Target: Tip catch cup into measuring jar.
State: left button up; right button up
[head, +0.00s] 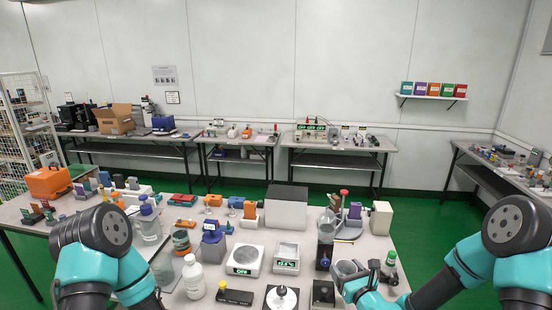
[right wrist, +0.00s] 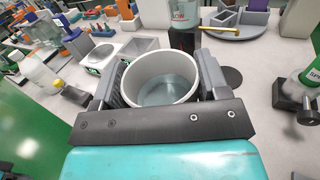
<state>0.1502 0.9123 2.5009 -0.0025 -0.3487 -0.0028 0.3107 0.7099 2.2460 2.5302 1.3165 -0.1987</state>
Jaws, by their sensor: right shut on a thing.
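My right gripper (head: 345,276) is shut on the catch cup (head: 346,267), a round pale cup, at the front right of the table. In the right wrist view the cup (right wrist: 160,88) sits between the two fingers of the gripper (right wrist: 160,80), its mouth open to the camera, with clear liquid inside. A tall clear jar (head: 326,231), apparently the measuring jar, stands beyond the cup and slightly left. Its lower part (right wrist: 184,12) shows red marks at the top of the right wrist view. Cup and jar are apart. My left gripper is outside the head view.
Two white scales (head: 245,260) (head: 286,257) lie left of the cup. A white bottle (head: 193,277) stands farther left. A green-labelled bottle (head: 390,261) in a dark holder is close on the right. A grey round tray (right wrist: 237,27) is beyond the cup.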

jog(key=shift+w+r, duration=0.25)
jog(key=shift+r, duration=0.05)
jog(key=shift+a, duration=0.1)
jog(key=a, duration=1.3)
jog(key=shift+a, duration=0.4)
